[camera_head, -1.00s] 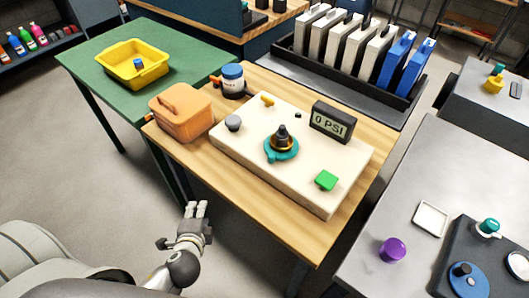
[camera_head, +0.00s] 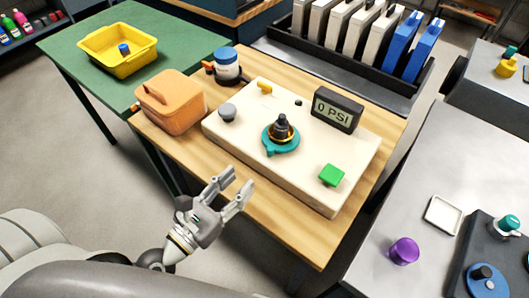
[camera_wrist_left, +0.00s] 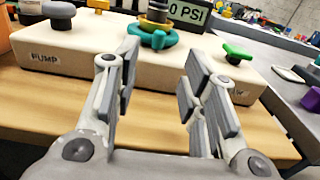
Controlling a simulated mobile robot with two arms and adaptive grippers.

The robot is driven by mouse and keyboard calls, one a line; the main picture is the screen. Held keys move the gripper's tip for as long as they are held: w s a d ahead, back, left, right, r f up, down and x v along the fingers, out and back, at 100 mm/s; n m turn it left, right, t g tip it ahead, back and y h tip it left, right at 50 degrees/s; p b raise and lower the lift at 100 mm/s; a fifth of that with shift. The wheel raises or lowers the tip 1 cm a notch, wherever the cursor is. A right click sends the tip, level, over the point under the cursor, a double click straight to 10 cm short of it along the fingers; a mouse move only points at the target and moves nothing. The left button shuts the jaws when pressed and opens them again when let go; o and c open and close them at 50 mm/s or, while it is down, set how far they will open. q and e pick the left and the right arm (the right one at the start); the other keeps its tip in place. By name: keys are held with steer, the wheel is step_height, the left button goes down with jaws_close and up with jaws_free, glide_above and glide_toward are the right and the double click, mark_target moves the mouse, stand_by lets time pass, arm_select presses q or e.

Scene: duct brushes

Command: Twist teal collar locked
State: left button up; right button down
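The teal collar (camera_head: 274,148) sits around the base of a dark fitting (camera_head: 281,127) with a gold ring, in the middle of a cream panel box (camera_head: 230,140). A tab on the collar points toward the front. The collar also shows in the left wrist view (camera_wrist_left: 150,40), beyond the fingers. My left gripper (camera_head: 238,185) is open and empty, in front of the box near the table's front edge, apart from the collar. Its spread fingers show in the left wrist view (camera_wrist_left: 158,85). My right gripper is not in view.
The box carries a "0 PSI" display (camera_head: 337,109), a green knob (camera_head: 332,175), a grey knob (camera_head: 227,112) and a yellow lever (camera_head: 265,87). An orange case (camera_head: 170,103) and a blue-lidded jar (camera_head: 227,65) stand to its left. Bare wood lies in front.

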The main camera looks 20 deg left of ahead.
mark_target(268, 151)
arm_select(q)
steer(key=p+x, duration=0.4)
steer(key=x, duration=0.5)
steer(key=shift+w+r, duration=0.1)
steer(key=shift+w, duration=0.05)
steer(key=shift+w+d, duration=0.3)
steer(key=shift+w, duration=0.3)
steer(key=shift+c, duration=0.3)
